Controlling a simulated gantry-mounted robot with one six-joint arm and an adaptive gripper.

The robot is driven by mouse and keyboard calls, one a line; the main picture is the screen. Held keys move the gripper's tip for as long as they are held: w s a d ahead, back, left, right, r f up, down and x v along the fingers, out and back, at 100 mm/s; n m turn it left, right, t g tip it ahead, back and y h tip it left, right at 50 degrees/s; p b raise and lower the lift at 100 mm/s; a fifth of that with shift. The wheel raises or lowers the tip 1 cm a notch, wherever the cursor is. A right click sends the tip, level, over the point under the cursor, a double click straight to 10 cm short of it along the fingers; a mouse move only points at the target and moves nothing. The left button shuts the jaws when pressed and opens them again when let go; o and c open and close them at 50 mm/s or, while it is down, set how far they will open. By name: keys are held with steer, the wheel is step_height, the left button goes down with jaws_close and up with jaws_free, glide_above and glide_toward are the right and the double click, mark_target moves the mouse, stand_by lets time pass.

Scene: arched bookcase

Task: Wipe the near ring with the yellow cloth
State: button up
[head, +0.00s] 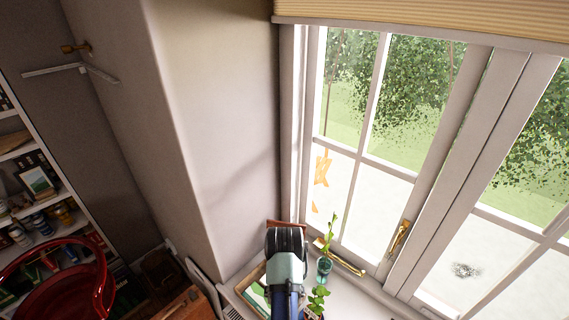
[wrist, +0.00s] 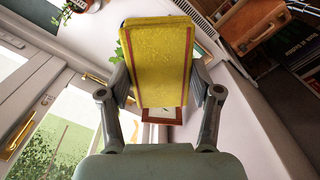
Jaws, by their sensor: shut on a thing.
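My gripper (wrist: 160,86) is shut on the yellow cloth (wrist: 158,52), a folded pad with a reddish stripe near its border, with a finger on each side. In the head view my arm rises at the bottom centre, in front of the sill, and hides the cloth. No clear ring shows. A dark grey speckled smudge (head: 465,270) is on the lower right window pane; I cannot tell whether it is the near ring. Orange marks (head: 321,170) show at the lower left pane. The cloth is apart from the smudge, well to its left.
A plant in a glass (head: 324,268) and a leafy plant (head: 318,296) stand on the sill beside my arm. Brass handles (head: 399,237) project from the window frame. A red chair (head: 65,290) and bookshelves (head: 30,190) are at the left. The wall left of the window is bare.

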step_height(320, 180, up, 7)
steer(key=p, duration=0.4)
steer(key=shift+f, duration=0.3)
steer(key=shift+f, duration=0.1)
